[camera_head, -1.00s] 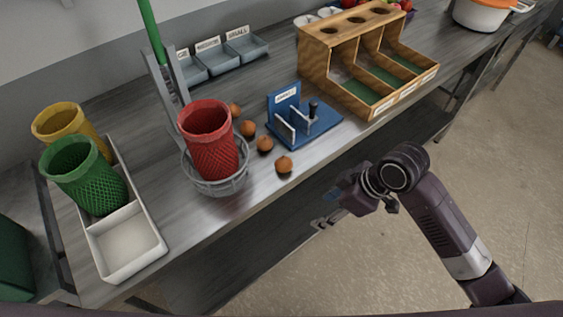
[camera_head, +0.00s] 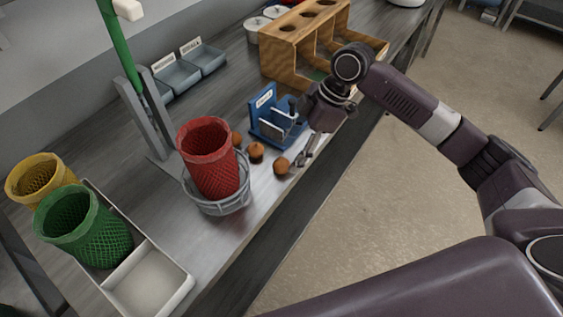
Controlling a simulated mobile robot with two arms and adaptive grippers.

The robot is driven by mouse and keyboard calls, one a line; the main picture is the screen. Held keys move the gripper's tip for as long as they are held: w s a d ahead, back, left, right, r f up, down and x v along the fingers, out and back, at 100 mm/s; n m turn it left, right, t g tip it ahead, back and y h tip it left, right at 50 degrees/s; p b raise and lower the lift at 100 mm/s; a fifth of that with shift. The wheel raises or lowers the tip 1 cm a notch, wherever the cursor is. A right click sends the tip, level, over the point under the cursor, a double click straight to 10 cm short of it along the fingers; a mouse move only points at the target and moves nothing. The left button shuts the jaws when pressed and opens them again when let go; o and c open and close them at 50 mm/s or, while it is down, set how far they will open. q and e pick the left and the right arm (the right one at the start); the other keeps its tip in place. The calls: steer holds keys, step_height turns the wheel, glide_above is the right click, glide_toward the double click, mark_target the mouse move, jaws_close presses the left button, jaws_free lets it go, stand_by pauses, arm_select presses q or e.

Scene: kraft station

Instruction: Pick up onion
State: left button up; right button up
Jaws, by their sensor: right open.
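Small brown onions lie in a row on the grey counter. The front one (camera_head: 281,165) is nearest the counter's front edge, the middle one (camera_head: 256,152) is behind it to the left, and another (camera_head: 237,139) is partly hidden by the red basket. My right gripper (camera_head: 303,157) is open over the counter's front edge, just right of the front onion and pointing down. Its fingers are small in view and I cannot tell whether they touch the onion. My left gripper is not in view.
A red mesh basket (camera_head: 207,160) stands in a grey wire ring (camera_head: 222,206) left of the onions. A blue fixture (camera_head: 268,131) stands close behind them. A wooden bin rack (camera_head: 283,61) is farther back. Green (camera_head: 85,231) and yellow (camera_head: 37,179) baskets stand at left.

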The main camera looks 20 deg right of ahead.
mark_target(285, 160)
steer(key=shift+a+f+p, duration=0.35)
steer(key=shift+a+f, duration=0.65)
steer(key=shift+f, duration=0.15)
steer(key=shift+a+f, duration=0.3)
steer(key=shift+f, duration=0.25)
steer(key=shift+d, duration=0.15)
steer(key=c, duration=0.9)
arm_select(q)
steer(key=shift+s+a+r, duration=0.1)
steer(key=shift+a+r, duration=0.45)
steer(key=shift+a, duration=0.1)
arm_select(e)
steer(key=shift+c, duration=1.3)
